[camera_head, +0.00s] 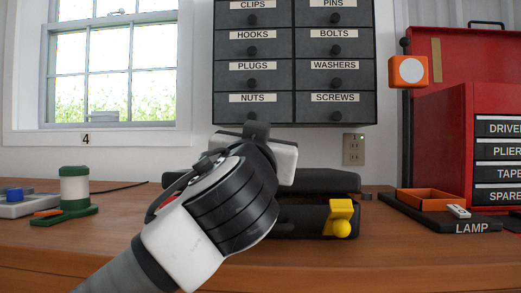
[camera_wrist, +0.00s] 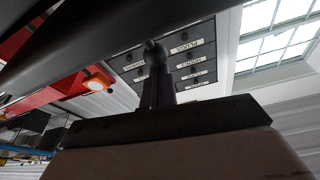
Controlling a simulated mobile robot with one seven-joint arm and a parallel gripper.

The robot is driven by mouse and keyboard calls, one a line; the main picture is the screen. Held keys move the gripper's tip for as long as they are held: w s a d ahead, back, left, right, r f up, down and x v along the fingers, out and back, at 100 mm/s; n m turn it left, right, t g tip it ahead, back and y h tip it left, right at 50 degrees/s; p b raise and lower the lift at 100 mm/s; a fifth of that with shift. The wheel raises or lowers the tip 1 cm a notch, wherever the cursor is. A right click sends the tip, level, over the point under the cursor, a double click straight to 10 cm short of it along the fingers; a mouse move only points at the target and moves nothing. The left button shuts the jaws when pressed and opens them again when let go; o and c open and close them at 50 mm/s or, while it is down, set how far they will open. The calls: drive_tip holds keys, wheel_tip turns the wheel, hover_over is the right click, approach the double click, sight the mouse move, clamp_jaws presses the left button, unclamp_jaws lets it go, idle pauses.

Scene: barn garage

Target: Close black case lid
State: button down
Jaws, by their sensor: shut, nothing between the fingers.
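The black case (camera_head: 300,218) sits on the wooden bench, partly hidden behind my arm. Its lid (camera_head: 320,181) shows as a dark slab above the base, low and close to level; whether it is fully down I cannot tell. A yellow latch (camera_head: 341,217) is on the front right of the case. My gripper (camera_head: 257,130) is above the case's left part, with its fingers pointing up and away. In the wrist view the fingers (camera_wrist: 154,48) are together and empty. A large dark surface (camera_wrist: 90,45), perhaps the lid, crosses the upper left of that view.
A black LAMP tray (camera_head: 440,215) with an orange bin (camera_head: 431,199) and a red tool chest (camera_head: 450,130) stand at right. A green-and-white spool (camera_head: 74,190) stands at left. Labelled drawers (camera_head: 293,60) hang on the wall above. Bench between spool and arm is mostly clear.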

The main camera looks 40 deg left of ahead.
drive_tip(key=shift+s+d+f+t+b, duration=0.1)
drive_tip(key=shift+s+f+t+b, duration=0.05)
drive_tip(key=shift+f+b, duration=0.5)
drive_tip(key=shift+s+d+f+t+b, duration=0.15)
drive_tip(key=shift+f+b, duration=0.3)
drive_tip(key=shift+b, duration=0.4)
drive_tip(key=shift+f, duration=0.1)
